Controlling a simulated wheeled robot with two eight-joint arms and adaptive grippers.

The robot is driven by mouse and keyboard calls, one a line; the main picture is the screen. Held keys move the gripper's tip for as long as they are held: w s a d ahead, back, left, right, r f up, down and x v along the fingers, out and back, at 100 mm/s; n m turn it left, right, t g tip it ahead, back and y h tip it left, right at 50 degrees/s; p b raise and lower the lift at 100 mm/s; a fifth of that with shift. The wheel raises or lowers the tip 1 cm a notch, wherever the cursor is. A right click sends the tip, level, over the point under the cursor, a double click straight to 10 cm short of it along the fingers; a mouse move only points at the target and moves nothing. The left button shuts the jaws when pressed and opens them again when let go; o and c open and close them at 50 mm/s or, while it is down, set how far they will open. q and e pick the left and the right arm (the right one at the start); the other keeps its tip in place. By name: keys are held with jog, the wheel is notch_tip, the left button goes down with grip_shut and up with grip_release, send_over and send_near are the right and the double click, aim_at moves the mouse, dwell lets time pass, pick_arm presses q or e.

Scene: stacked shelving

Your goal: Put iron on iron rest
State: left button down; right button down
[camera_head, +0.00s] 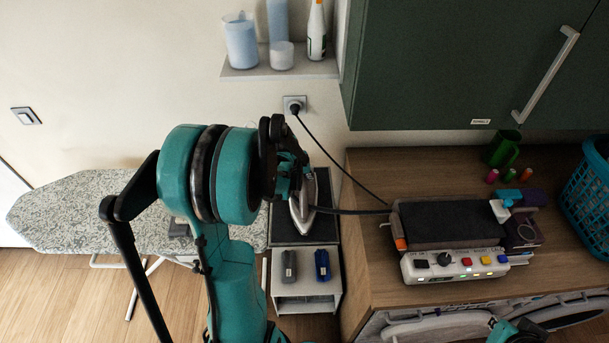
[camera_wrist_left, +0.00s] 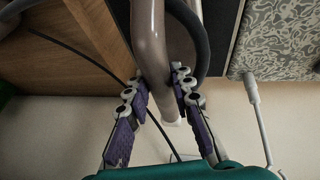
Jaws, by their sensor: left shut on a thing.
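The iron (camera_head: 302,208), with a pale grey metal body, is at the right part of the dark iron rest (camera_head: 287,233), at the top of the small white unit beside the ironing board. I cannot tell whether it touches the rest. My left gripper (camera_head: 287,172) is at the iron, partly hidden by my teal arm. In the left wrist view the gripper (camera_wrist_left: 160,88) has its purple fingers on both sides of the iron's grey handle (camera_wrist_left: 147,35). The dark rest (camera_wrist_left: 222,35) shows beside it. Only a teal part of my right arm shows at the bottom right of the head view.
The patterned ironing board (camera_head: 70,215) is at left. A wooden counter (camera_head: 390,165) at right holds the iron's station (camera_head: 450,225), a green mug (camera_head: 502,150) and a blue basket (camera_head: 588,190). A black cord (camera_head: 335,165) runs from the wall socket (camera_head: 294,104). A shelf (camera_head: 280,68) is above.

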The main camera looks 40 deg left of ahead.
pick_arm(q)
notch_tip(320, 180, down, 2)
jog(key=shift+w+f, duration=0.1)
jog(key=shift+f, duration=0.05)
jog(key=shift+f+b, duration=0.1)
jog(key=shift+b, duration=0.2)
jog(key=c, duration=1.3)
grip_release()
